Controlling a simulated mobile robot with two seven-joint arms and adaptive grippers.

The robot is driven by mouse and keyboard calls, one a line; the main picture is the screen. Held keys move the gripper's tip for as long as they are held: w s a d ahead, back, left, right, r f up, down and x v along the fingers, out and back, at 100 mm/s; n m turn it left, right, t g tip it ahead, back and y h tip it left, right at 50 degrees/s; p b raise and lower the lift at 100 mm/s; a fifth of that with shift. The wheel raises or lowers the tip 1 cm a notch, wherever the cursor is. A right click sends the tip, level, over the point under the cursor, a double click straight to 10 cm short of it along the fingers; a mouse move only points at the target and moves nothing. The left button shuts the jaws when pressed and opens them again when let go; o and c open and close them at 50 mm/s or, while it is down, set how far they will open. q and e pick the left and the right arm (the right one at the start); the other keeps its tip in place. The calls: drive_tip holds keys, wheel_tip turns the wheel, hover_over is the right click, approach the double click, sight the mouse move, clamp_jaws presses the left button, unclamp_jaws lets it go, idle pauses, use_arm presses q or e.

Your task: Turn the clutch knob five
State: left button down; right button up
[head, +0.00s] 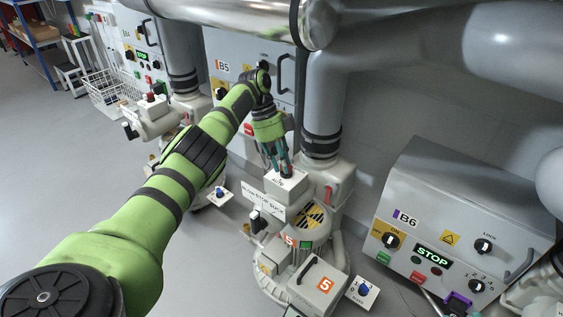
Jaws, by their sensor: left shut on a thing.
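My left gripper (279,163) points down at the white box (291,188) on top of machine five, at the foot of the thick grey pipe. Its teal fingers are shut on a small knob on the top of this box. The knob is mostly hidden between the fingertips, so its pointer setting cannot be read. An orange label with a 5 (325,285) is on the lower front of the machine.
Panel B6 (420,217), with a lit STOP display, stands at the right. Panel B5 (230,69) is behind my arm. A plate with a blue knob (364,289) is beside the machine. A wire basket (115,92) stands at the left; grey floor is clear there.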

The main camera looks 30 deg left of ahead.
use_arm(q)
drive_tip(key=shift+f, duration=0.15)
drive_tip(key=c, duration=1.1)
unclamp_jaws()
drive_tip(key=shift+o, duration=0.3)
